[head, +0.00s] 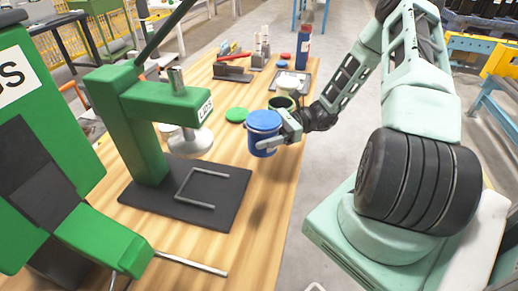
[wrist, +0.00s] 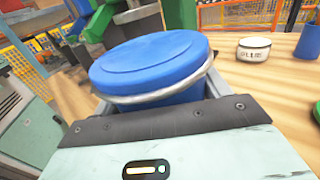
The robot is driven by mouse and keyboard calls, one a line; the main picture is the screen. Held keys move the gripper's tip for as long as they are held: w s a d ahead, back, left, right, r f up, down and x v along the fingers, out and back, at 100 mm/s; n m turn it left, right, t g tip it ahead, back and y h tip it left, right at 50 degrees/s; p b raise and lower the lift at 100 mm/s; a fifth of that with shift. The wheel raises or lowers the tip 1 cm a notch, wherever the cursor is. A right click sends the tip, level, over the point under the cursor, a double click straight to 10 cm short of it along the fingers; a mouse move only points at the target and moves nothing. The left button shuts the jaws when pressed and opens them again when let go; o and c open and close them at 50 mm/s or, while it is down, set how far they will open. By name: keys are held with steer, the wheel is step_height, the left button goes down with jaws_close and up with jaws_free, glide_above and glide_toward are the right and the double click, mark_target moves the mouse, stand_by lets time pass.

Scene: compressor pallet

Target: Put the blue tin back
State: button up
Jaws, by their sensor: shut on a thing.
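The blue tin (head: 264,122) has a blue lid and is held upright above the wooden bench. In the wrist view the tin (wrist: 150,68) fills the space between the finger pads, with a pale band under its lid. My gripper (head: 272,142) is shut on the tin's side. The tin is to the right of the green press (head: 140,105) and its dark base plate (head: 150,204), which carries a grey U-shaped rail (head: 197,205). The tin's underside and any contact below it are hidden.
A green disc (head: 236,115) lies behind the tin. A dark green container (head: 282,103) stands close behind my gripper. The wrist view shows a white labelled tin (wrist: 254,50). Bench (head: 262,205) front right is clear.

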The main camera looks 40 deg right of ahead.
steer(key=w+d+r+m+t+h, duration=0.2)
steer(key=w+d+r+m+t, duration=0.15)
steer(key=d+t, duration=0.2)
steer(key=shift+g, duration=0.35)
steer(key=shift+s+d+f+p, duration=0.15)
steer(key=shift+f+p, duration=0.15)
steer(key=shift+f, duration=2.1)
steer(key=shift+s+d+f+p, duration=0.1)
steer(key=shift+f+p, duration=0.2)
steer(key=shift+f, duration=2.05)
steer(key=shift+f, duration=0.1)
steer(key=o, duration=1.1)
